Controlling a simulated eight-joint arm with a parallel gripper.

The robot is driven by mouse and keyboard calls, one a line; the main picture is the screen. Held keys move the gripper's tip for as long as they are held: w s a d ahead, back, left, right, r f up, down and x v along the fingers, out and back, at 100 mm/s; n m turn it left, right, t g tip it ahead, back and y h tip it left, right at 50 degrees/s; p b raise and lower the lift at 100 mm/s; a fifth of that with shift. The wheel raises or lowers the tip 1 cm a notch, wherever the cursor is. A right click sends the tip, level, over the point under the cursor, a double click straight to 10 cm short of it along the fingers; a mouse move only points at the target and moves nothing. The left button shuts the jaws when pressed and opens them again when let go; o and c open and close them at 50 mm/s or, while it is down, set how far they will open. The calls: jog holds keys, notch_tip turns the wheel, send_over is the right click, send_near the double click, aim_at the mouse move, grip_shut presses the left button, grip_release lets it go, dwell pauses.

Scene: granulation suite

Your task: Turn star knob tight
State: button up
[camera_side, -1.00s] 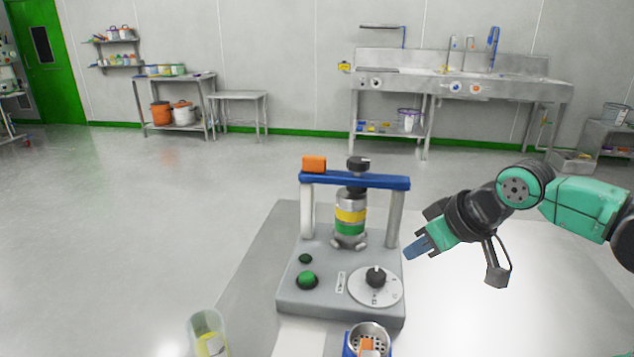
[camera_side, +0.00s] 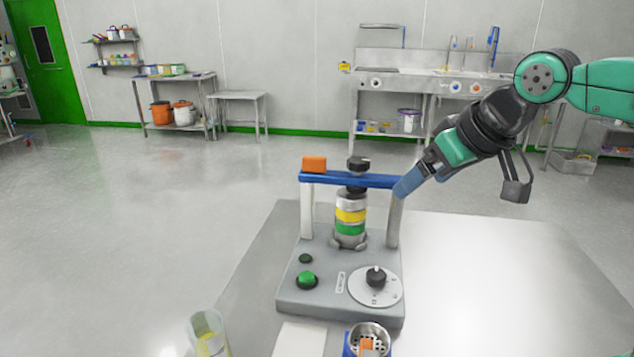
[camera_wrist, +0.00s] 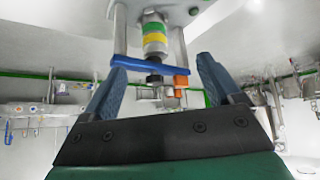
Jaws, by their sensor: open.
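The black star knob (camera_side: 358,163) sits on top of the blue crossbar (camera_side: 378,181) of the grey machine, above a clamped stack with yellow and green bands (camera_side: 350,217). My gripper (camera_side: 404,190) is at the bar's right end, its blue fingers overlapping that end in the side view; I cannot tell if they touch it. In the wrist view my gripper (camera_wrist: 160,78) is open and empty. The knob (camera_wrist: 154,80) shows between and beyond its fingers there, with the blue bar (camera_wrist: 165,65) and banded stack (camera_wrist: 155,38) farther off.
An orange block (camera_side: 314,164) sits on the bar's left end. The base (camera_side: 330,300) carries a green button (camera_side: 307,280) and a dial (camera_side: 376,285). A clear beaker (camera_side: 207,333) and a perforated metal cup (camera_side: 368,337) stand in front. The table's right side is clear.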

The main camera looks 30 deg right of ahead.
jog(key=w+d+m+t+h, duration=0.3)
jog(key=w+d+h, duration=0.15)
jog(key=w, duration=0.25)
jog(key=t, duration=0.6)
send_over(363, 164)
jog(key=s, duration=0.2)
jog(key=shift+t+h, duration=0.25)
jog(key=shift+t, duration=0.15)
jog(key=f, duration=0.5)
jog(key=shift+w+a, duration=0.2)
jog(key=shift+w, duration=0.2)
jog(key=shift+x, duration=2.7)
grip_shut()
